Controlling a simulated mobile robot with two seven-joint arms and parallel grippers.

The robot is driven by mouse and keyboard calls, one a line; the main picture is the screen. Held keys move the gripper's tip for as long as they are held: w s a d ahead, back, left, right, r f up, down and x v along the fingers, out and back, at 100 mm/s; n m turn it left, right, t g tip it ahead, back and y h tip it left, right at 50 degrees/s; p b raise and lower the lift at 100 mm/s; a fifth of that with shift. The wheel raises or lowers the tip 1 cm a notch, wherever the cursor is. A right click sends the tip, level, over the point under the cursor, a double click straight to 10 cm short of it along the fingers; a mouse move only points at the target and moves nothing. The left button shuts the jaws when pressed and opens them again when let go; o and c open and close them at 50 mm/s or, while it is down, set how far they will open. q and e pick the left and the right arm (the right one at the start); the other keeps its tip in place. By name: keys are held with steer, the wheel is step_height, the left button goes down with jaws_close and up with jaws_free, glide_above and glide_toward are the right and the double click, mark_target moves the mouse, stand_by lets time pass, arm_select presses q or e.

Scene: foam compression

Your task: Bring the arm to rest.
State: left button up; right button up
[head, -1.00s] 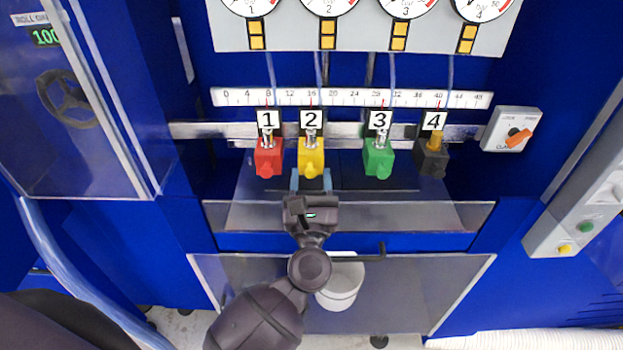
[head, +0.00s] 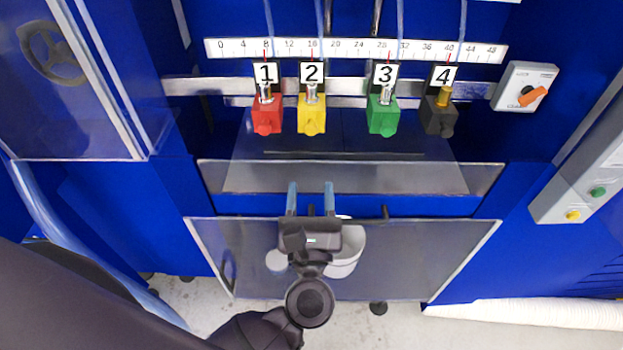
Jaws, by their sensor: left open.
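My left gripper (head: 311,197) is open and empty. Its two blue fingers point up the picture, in front of the lower clear panel and below the valve blocks. It is apart from the yellow block. Its arm comes in from the lower left. My right gripper is not in the picture.
Red (head: 267,115), yellow (head: 312,115), green (head: 382,117) and black (head: 438,117) blocks sit on a metal rail under a ruler (head: 350,49). An orange-handled switch (head: 525,87) is at right. A white bucket (head: 347,252) is partly behind my gripper. Clear panels (head: 430,245) are close by.

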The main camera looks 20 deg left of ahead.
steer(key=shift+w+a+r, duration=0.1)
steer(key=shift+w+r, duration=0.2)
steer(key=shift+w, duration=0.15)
arm_select(q)
steer(key=s+a+f+n+g+h, duration=0.3)
steer(key=a+f+n, duration=0.4)
steer(key=f+n, duration=0.5)
steer(key=s+a+f+n+g+h, duration=0.4)
steer(key=s+a+f+n+g, duration=0.2)
steer(key=f+n, duration=0.7)
steer(key=a+n, duration=0.1)
steer(key=n, duration=0.5)
steer(key=shift+s, duration=0.15)
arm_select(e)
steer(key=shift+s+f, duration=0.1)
arm_select(q)
steer(key=shift+a, duration=0.1)
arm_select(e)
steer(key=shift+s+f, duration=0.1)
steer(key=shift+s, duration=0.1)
